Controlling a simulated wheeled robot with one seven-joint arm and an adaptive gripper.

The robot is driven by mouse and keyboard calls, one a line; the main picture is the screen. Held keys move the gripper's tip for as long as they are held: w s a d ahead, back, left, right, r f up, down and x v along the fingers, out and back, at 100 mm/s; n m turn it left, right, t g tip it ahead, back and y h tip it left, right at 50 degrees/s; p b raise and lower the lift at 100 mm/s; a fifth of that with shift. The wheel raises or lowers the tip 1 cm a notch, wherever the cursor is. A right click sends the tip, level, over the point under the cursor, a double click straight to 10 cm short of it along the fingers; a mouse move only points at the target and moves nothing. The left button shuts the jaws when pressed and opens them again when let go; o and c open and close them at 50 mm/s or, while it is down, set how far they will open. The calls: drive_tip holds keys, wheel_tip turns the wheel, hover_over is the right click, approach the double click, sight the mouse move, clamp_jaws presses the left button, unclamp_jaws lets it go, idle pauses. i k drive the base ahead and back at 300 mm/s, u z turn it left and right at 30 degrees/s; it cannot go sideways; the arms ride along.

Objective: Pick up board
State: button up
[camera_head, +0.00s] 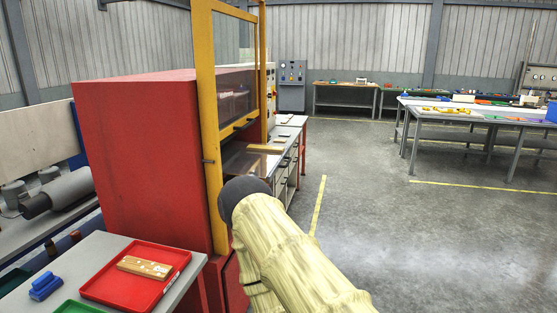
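A light brown, wood-coloured board (145,267) with a pale patch on it lies flat in a red tray (118,292) at the lower left. The tray rests on a grey table (192,283). My pale yellow arm with a dark rounded end rises from the bottom middle, to the right of the tray and apart from it. I cannot make out my gripper's fingers in this view. Nothing covers the board.
A blue object (45,286) and a green tray (74,307) share the table. A large red machine (140,150) with a yellow frame (205,100) stands behind it. A drawer bench (287,150) stands beyond. Open floor lies to the right, before several worktables (470,116).

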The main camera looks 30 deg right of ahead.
sight(251, 147)
drive_tip(key=u, duration=0.1)
drive_tip(key=k, duration=0.5)
drive_tip(key=z, duration=1.35)
drive_tip(key=i, duration=0.85)
drive_tip(key=z, duration=0.5)
drive_tip(key=i, duration=1)
drive_tip(key=u, duration=1.1)
drive_tip(key=i, duration=0.6)
drive_tip(key=u, duration=0.8)
